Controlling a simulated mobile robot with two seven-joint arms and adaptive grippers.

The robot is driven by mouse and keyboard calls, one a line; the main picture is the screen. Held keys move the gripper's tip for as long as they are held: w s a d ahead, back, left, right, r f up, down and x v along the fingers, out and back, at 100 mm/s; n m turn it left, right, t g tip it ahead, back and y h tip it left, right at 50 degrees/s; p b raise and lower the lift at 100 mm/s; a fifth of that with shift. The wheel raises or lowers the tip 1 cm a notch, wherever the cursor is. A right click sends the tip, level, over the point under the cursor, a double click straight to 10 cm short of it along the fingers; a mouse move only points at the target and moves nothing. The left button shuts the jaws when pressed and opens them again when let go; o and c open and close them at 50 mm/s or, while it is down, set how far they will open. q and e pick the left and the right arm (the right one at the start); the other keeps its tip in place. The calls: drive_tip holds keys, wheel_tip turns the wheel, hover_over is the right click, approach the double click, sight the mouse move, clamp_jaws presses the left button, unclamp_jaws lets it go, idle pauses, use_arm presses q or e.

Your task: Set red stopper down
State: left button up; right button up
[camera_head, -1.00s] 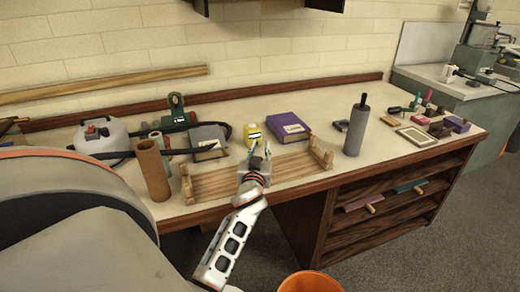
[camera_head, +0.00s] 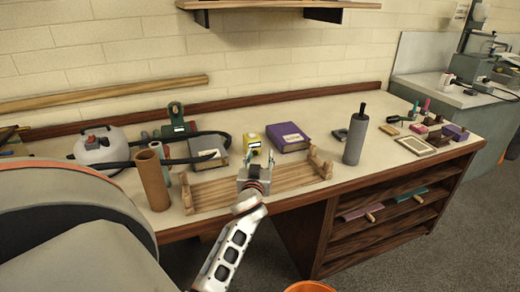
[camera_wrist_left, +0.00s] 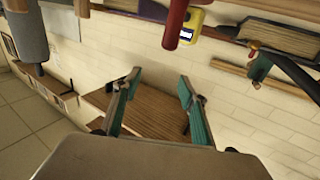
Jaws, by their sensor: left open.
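My left gripper (camera_head: 256,158) is at the wooden rack (camera_head: 205,193) on the bench; its teal fingers are spread with nothing between them. In the left wrist view the open fingers (camera_wrist_left: 155,92) point toward the brick wall and wall shelf. A dark red upright cylinder (camera_wrist_left: 174,25), apparently the red stopper, shows near the top of that view, beyond and apart from the fingertips. Its base is cut off by the frame. It stands out against the yellow container (camera_wrist_left: 192,24). In the head view I cannot make it out; my gripper may hide it.
A brown tube (camera_head: 151,180) and a white canister (camera_head: 98,149) stand left of the rack. A grey roller (camera_head: 355,140) stands to the right. A wall shelf (camera_head: 280,4) hangs above.

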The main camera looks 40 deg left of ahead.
use_arm(q)
wheel_tip(320, 180, up, 10)
drive_tip(key=shift+f, duration=0.15)
use_arm(e)
drive_tip(key=shift+w+r, duration=0.1)
drive_tip(key=shift+w, duration=0.05)
use_arm(q)
drive_tip(key=s+d+f+m+g+h, duration=0.35)
drive_tip(key=s+d+f+m, duration=0.4)
drive_tip(key=s+f, duration=0.6)
drive_tip(key=s+d+f+m+g+h, duration=0.35)
drive_tip(key=s+d+f+m, duration=0.5)
drive_tip(key=s, duration=0.75)
drive_tip(key=w+d+f+n+t+h, duration=0.1)
drive_tip(key=d+f+n+t+h, duration=0.2)
drive_tip(key=d+f, duration=1.3)
drive_tip(key=d+n+h, duration=0.1)
drive_tip(key=h, duration=0.2)
drive_tip(key=shift+w+d+n, duration=0.15)
drive_tip(key=shift+n, duration=0.15)
use_arm(e)
drive_tip(key=shift+g, duration=0.5)
drive_tip(key=s+f, duration=0.2)
drive_tip(key=f, duration=0.1)
drive_tip(key=shift+s+a+f, duration=0.2)
drive_tip(key=shift+s+a, duration=0.15)
drive_tip(key=shift+a, duration=0.05)
